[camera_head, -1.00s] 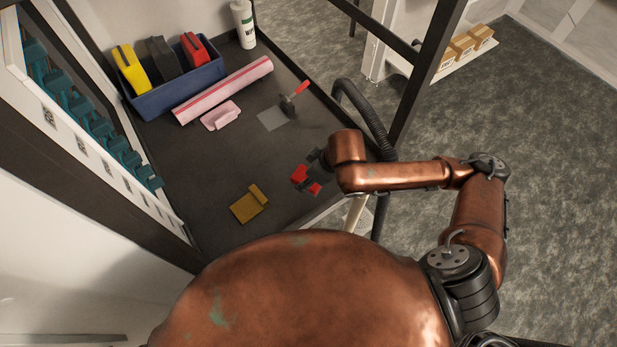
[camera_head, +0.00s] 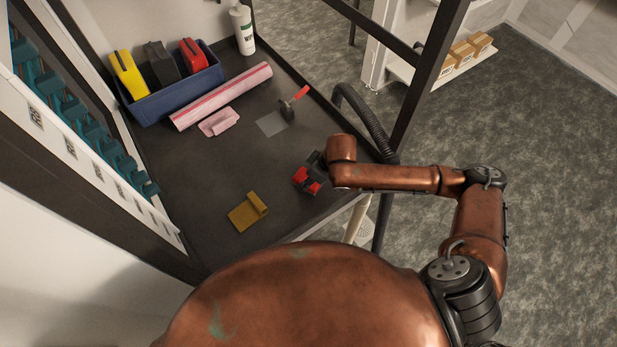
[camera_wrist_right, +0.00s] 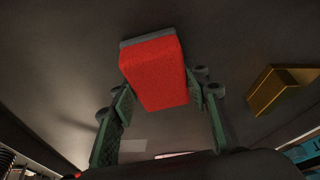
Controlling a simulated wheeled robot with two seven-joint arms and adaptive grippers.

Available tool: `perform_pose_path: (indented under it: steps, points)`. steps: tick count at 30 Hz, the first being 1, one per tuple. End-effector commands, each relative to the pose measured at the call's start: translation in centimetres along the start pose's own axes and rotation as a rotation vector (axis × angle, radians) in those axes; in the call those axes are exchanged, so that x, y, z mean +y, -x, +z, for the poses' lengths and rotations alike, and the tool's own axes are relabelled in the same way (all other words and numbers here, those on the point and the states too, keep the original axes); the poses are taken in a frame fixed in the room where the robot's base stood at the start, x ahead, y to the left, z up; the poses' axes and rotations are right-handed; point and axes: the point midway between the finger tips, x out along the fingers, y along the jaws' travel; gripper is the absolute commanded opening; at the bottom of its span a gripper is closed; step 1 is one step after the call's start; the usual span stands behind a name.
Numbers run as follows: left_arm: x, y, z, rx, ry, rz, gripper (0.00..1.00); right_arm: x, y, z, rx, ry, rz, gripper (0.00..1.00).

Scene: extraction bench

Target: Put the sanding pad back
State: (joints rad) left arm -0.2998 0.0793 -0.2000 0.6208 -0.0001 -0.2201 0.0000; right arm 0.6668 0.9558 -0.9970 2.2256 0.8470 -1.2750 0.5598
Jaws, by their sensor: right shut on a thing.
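My right gripper (camera_head: 312,180) is shut on a red block with a grey face (camera_wrist_right: 157,72), which looks like a sanding pad. It is low over the dark bench top, near the bench's right front edge; I cannot tell whether the block touches the bench. In the wrist view the green-padded fingers of the right gripper (camera_wrist_right: 163,108) lie on either side of the block. In the head view the gripper partly hides the block. My left gripper is not in view.
A blue tray (camera_head: 181,98) holds yellow, dark grey and red tools. A pink-white roll (camera_head: 222,95), a pink block (camera_head: 219,122), a red-handled scraper (camera_head: 290,105) and a mustard block (camera_head: 248,212) lie on the bench (camera_head: 235,160). A white bottle (camera_head: 243,30) stands behind. Teal items line the left.

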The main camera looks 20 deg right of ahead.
Motion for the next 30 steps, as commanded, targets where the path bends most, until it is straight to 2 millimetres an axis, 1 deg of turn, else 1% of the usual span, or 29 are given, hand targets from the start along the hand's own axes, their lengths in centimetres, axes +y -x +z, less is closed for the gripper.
perform_pose_path:
  steps: [9, 10, 17, 26, 29, 30]
  points:
    - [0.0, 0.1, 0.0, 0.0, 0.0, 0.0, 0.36, 0.0, -0.2, 0.1, 0.0, 0.0, 0.0, 0.23]
    - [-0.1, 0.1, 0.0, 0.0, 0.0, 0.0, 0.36, 0.0, -0.3, 0.1, 0.0, 0.0, 0.0, 0.43]
    - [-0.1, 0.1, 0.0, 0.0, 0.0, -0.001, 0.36, 0.0, -0.2, 0.1, 0.0, 0.0, 0.0, 0.59]
    - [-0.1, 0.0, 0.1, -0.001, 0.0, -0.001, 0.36, 0.0, -0.1, 0.0, 0.001, 0.0, 0.001, 0.6]
    - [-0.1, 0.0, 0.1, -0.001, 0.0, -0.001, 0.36, 0.1, 0.5, 0.0, 0.002, 0.0, 0.002, 0.6]
    - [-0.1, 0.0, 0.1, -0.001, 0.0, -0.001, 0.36, 0.1, 1.0, 0.0, 0.002, -0.001, 0.002, 0.6]
